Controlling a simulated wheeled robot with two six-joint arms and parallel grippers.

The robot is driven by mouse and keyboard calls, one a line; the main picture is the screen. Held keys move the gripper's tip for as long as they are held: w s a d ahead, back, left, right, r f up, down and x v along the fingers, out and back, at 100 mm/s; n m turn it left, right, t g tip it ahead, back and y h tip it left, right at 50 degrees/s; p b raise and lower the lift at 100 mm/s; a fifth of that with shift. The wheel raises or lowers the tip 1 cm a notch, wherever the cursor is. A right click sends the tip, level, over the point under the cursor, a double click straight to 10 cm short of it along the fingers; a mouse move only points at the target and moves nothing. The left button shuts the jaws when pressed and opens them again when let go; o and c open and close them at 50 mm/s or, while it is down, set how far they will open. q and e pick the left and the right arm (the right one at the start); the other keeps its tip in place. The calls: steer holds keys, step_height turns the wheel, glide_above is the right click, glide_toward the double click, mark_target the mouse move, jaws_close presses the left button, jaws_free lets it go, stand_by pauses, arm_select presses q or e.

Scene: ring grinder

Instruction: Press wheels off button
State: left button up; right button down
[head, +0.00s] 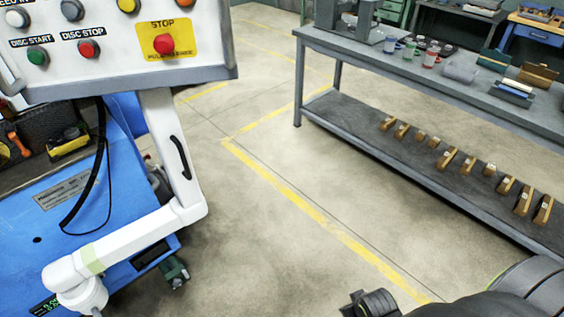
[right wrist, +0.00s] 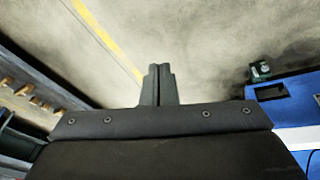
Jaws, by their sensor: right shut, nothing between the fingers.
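The control panel (head: 120,65) hangs at the upper left in the head view, cut off by the picture's top edge. It has a green DISC START button (head: 37,56), a red DISC STOP button (head: 88,48) and a red STOP button (head: 164,44) on a yellow plate. Several more buttons show above, their labels mostly cut off, so I cannot tell which one is wheels off. My right gripper (right wrist: 157,85) is shut and empty, pointing over the floor, apart from the panel. Dark parts of my right arm show at the bottom right. My left gripper is not in view.
The blue machine (head: 120,225) with a white bracket arm (head: 140,232) stands below the panel. A grey workbench (head: 430,75) runs along the right, with several wooden blocks on its lower shelf (head: 390,145). The floor (head: 240,240) between them is clear.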

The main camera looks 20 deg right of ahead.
steer(key=w+a+r+n+t+y, duration=0.25)
steer(key=w+r+n, duration=0.25)
steer(key=w+r, duration=0.8)
steer(key=w+a+r+n+t+y, duration=0.1)
steer(key=w+a+r+n+t, duration=0.25)
steer(key=w+r, duration=0.85)
steer(key=w+a+r+n+t+y, duration=0.25)
steer(key=w+r+n, duration=0.4)
steer(key=r, duration=1.25)
steer(key=w+a+r+n+y, duration=0.1)
steer(key=r, duration=0.5)
steer(key=w+a+r+n+t+y, duration=0.1)
steer(key=r+n, duration=0.1)
steer(key=r, duration=0.4)
steer(key=w+a+r+n, duration=0.1)
steer(key=w+a+r, duration=0.1)
steer(key=r, duration=0.4)
steer(key=shift+r+n+t+y, duration=0.35)
steer(key=shift+r+n+y, duration=0.05)
steer(key=s+a+r+n+y, duration=0.1)
steer(key=s+r+n, duration=0.1)
steer(key=r, duration=0.8)
steer(key=s+a+r+n+t+y, duration=0.1)
steer(key=r+n, duration=0.3)
steer(key=r, duration=0.6)
steer(key=shift+s+a+y, duration=0.3)
steer(key=shift+s+y, duration=0.5)
steer(key=shift+s, duration=0.05)
